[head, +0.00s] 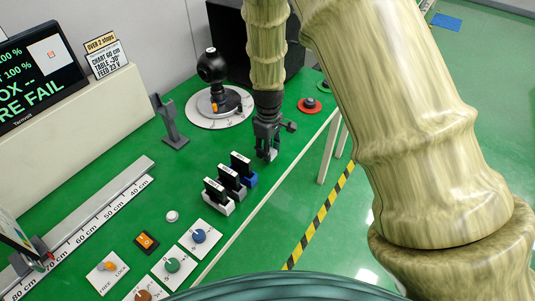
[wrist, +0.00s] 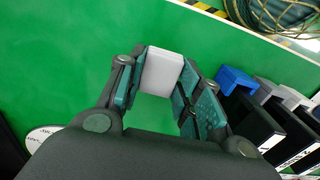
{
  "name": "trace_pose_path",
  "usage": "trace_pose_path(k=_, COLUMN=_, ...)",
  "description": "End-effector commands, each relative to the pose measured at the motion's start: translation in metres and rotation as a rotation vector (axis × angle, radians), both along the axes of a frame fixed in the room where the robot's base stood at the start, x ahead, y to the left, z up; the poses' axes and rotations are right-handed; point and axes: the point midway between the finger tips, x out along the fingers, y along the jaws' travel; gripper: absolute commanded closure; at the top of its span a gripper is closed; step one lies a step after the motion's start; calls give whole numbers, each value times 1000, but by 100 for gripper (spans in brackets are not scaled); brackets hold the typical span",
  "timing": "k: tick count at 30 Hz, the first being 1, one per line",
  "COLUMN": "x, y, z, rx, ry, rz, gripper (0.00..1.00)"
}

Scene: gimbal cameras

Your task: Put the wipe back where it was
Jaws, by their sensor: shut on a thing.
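The wipe, a small white rounded block (wrist: 161,72), sits between the fingers of my gripper (wrist: 160,88) in the wrist view. Both finger pads touch its sides. In the head view my gripper (head: 267,150) points down near the right edge of the green bench. Only a little of the wipe (head: 272,155) shows below the fingers there. I cannot tell whether it touches the bench top.
Blue (head: 246,179), grey (head: 232,187) and white (head: 219,203) holders with black plates stand close by, left of my gripper. A round dial base with a black ball (head: 211,66) is behind. Knob panels (head: 199,237) are in front.

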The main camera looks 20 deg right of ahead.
Motion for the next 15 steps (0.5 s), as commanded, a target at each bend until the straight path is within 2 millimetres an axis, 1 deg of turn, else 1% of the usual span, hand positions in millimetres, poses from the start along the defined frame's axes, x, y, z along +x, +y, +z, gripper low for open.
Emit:
trace_pose_path(k=3, x=0, y=0, z=-15, rx=1, ry=4, rz=-1, gripper=84)
trace_pose_path(k=7, x=0, y=0, z=-27, rx=0, ry=3, rz=0, gripper=84)
trace_pose_path(k=8, x=0, y=0, z=-29, rx=0, ry=3, rz=0, gripper=84)
trace_pose_path(k=9, x=0, y=0, z=-30, rx=0, ry=2, rz=0, gripper=87)
trace_pose_path(k=15, x=0, y=0, z=-31, rx=0, ry=1, rz=0, gripper=88)
